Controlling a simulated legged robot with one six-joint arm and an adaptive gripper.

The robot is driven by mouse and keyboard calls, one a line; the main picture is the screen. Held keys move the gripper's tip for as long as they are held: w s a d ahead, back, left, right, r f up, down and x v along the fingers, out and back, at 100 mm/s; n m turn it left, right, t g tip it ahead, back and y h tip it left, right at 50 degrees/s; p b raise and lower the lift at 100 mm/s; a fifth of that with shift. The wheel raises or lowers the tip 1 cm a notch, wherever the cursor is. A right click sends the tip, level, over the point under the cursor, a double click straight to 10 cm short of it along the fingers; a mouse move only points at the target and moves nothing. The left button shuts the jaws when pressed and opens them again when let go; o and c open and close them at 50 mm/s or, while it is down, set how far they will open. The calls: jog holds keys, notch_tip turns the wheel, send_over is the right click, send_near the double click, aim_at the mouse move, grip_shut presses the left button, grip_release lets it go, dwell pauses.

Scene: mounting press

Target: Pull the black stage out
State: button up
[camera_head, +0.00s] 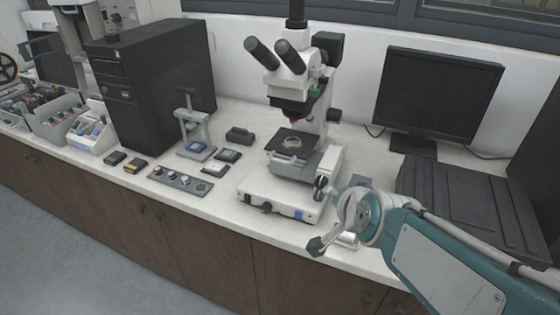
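A small grey hand press (191,117) with a T-shaped handle stands on the white counter, left of centre. A dark plate with a blue piece (197,147) sits at its base; I cannot tell how far this plate is slid in. A black flat stage (280,141) with a round clear dish on it is on the microscope. I cannot tell which of the two is the black stage meant. My gripper (317,245) is at the counter's front edge, in front of the microscope and well right of the press. Its fingers are small and partly hidden, touching neither one.

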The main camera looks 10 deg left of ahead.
jog(key=w+a+f+m+t, duration=0.3)
jog(key=w+a+m, duration=0.2)
jog(key=w+a, duration=0.25)
jog(key=m+t+h, duration=0.1)
jog(key=m+t, duration=0.1)
jog(key=m, duration=0.4)
send_near(279, 161)
jog(key=x, duration=1)
jog(key=shift+w+f, duration=0.25)
jog(key=shift+w, duration=0.1)
jog(key=shift+s, duration=0.1)
grip_shut()
